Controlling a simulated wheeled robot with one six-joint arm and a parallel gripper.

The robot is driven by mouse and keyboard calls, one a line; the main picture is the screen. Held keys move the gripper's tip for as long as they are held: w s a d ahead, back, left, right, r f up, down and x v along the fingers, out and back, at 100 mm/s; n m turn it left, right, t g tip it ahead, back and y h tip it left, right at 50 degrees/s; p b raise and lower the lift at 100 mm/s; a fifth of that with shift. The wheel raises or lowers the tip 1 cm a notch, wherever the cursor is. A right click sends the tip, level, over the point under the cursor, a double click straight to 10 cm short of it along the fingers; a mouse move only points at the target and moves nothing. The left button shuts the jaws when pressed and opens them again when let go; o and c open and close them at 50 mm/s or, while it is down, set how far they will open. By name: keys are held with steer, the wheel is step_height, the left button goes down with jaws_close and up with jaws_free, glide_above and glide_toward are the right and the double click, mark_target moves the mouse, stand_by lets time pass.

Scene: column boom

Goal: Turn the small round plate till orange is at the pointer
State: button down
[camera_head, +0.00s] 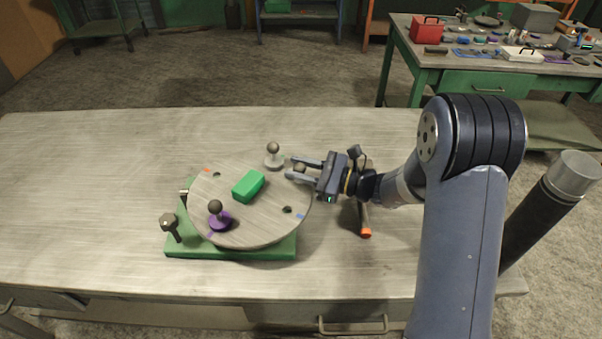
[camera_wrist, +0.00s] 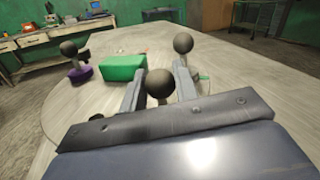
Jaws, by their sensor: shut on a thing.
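The round grey plate (camera_head: 262,215) sits on a green base (camera_head: 230,251) on the table. A small orange mark (camera_head: 206,170) shows near its far left rim, and a blue mark (camera_head: 301,215) at its right. A small light piece (camera_head: 184,191) at the left rim may be the pointer; I cannot be sure. The plate carries a green block (camera_head: 248,185), a purple-footed knob (camera_head: 218,215) and a white-footed knob (camera_head: 274,155). My gripper (camera_head: 293,168) is shut on a dark round knob at the plate's right rim; the knob (camera_wrist: 160,86) shows between the fingers in the wrist view.
A dark bolt-headed post (camera_head: 171,226) stands at the base's left corner. An orange-tipped tool (camera_head: 366,226) lies below my wrist. The table (camera_head: 80,160) is clear to the left. A cluttered bench (camera_head: 470,60) stands behind at right.

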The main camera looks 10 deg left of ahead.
steer(key=shift+w+a+n+g, duration=0.25)
steer(key=shift+w+n+g, duration=0.15)
steer(key=shift+g, duration=0.3)
steer(key=shift+w+a+n+g, duration=0.25)
steer(key=shift+w+n+g, duration=0.15)
steer(key=shift+g, duration=0.3)
steer(key=c, duration=1.1)
jaws_free()
steer(key=shift+c, duration=0.2)
steer(key=shift+d, duration=0.1)
steer(key=d+b, duration=0.2)
steer(key=d, duration=0.8)
steer(key=shift+w+d, duration=0.2)
steer(key=shift+d, duration=0.15)
